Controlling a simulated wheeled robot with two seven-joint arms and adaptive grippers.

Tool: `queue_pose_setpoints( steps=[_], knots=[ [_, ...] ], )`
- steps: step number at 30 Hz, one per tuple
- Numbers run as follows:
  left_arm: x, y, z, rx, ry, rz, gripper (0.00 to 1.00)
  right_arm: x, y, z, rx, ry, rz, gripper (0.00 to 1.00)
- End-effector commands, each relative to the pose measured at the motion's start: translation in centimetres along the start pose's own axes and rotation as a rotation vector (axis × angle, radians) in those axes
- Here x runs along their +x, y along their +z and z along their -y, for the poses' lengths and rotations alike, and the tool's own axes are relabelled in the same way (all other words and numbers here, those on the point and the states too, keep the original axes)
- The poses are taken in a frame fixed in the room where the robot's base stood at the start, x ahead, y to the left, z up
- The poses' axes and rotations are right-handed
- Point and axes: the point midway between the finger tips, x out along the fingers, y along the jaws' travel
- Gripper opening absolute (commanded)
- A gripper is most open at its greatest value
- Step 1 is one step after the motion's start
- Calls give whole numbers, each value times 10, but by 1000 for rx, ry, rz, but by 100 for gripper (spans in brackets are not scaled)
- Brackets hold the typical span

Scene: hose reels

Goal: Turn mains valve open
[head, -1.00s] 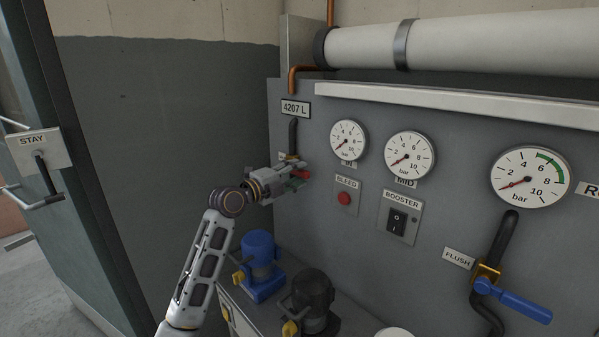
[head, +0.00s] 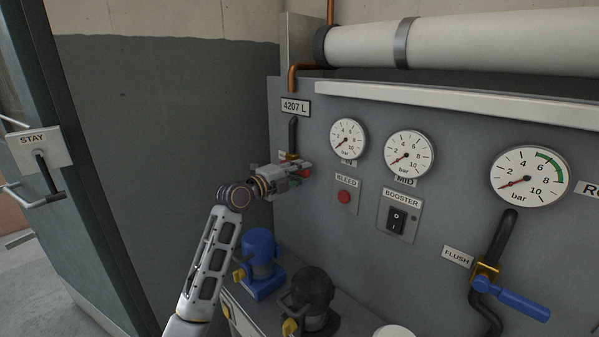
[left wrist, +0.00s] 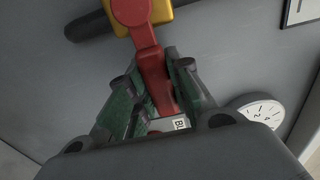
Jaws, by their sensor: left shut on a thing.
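The mains valve has a red lever (left wrist: 151,58) on a yellow valve body (left wrist: 158,14), which sits on a dark pipe (head: 293,135) under the 4207 L plate. My left gripper (head: 300,172) is at this valve, its jaws shut around the red lever. In the left wrist view the green-padded fingers (left wrist: 160,100) lie on both sides of the lever. In the head view the gripper hides most of the valve, and only a red tip shows beyond the fingers. My right gripper is not in view.
Small gauges (head: 348,139), a red bleed button (head: 344,197) and a booster switch (head: 397,221) are right of the gripper. A blue flush lever (head: 517,303) is farther right. The grey wall at left is clear.

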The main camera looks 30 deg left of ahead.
Motion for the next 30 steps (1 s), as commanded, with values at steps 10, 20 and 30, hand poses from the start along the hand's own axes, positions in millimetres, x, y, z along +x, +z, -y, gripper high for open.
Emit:
queue_pose_setpoints(
  steps=[10,20,30],
  knots=[
    [0,0,0,-5,2,0,0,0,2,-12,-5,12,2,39],
    [0,0,4,-67,3,0,0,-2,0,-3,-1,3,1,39],
    [0,2,14,-220,4,0,0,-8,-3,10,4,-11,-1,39]
  ],
)
